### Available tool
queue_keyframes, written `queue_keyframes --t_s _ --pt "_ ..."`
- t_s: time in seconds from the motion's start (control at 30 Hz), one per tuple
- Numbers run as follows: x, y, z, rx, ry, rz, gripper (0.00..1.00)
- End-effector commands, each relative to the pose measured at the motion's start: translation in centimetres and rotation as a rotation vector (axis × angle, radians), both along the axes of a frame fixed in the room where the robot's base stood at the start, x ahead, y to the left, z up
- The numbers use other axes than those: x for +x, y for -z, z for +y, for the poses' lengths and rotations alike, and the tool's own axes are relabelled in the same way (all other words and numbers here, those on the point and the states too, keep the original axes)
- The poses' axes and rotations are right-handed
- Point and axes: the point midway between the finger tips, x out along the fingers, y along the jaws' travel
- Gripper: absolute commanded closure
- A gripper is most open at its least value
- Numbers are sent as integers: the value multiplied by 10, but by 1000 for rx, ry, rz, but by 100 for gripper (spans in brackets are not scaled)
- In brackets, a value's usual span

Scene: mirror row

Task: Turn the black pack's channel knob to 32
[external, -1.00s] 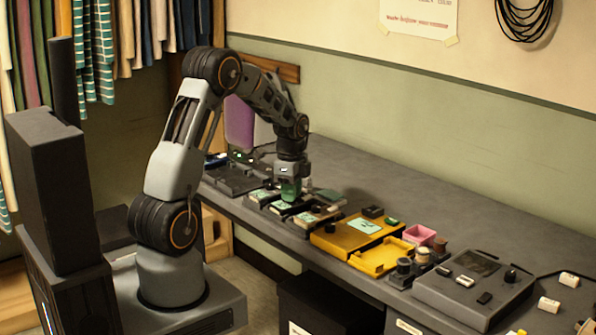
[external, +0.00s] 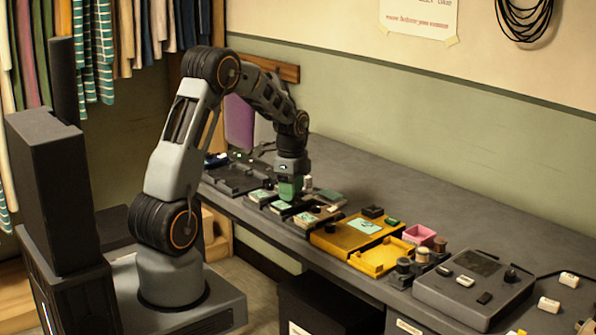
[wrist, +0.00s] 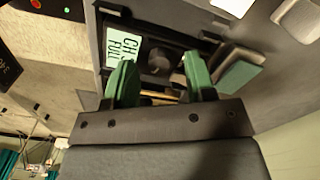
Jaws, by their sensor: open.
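The black pack (wrist: 143,28) lies under my gripper in the wrist view, with a pale green label (wrist: 123,46) that reads "CH" and "FUL", cut off by a finger. Its dark round knob (wrist: 160,60) sits in a recess between my two green fingers. My gripper (wrist: 159,68) is open, with one finger on each side of the knob and a visible gap to it. The knob's setting cannot be read. In the external view my gripper (external: 289,190) points down over the row of black packs (external: 281,208), and it hides the knob there.
A yellow pack (external: 345,235) and a yellow tray (external: 381,257) stand to the right on the grey bench (external: 400,200). A pink box (external: 419,234) and a grey console (external: 470,290) are farther right. A green-topped block (wrist: 240,72) lies close beside the right finger.

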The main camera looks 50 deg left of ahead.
Motion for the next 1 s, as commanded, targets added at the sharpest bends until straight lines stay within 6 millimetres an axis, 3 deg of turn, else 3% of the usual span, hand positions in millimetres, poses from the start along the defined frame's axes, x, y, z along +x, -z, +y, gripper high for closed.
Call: queue_keyframes --t_s 0.53,0.73,1.0 --pt "0 -103 0 1 0 -4 50" --pt "0 -124 0 1 0 -2 50" --pt "0 -131 0 0 0 -1 50"
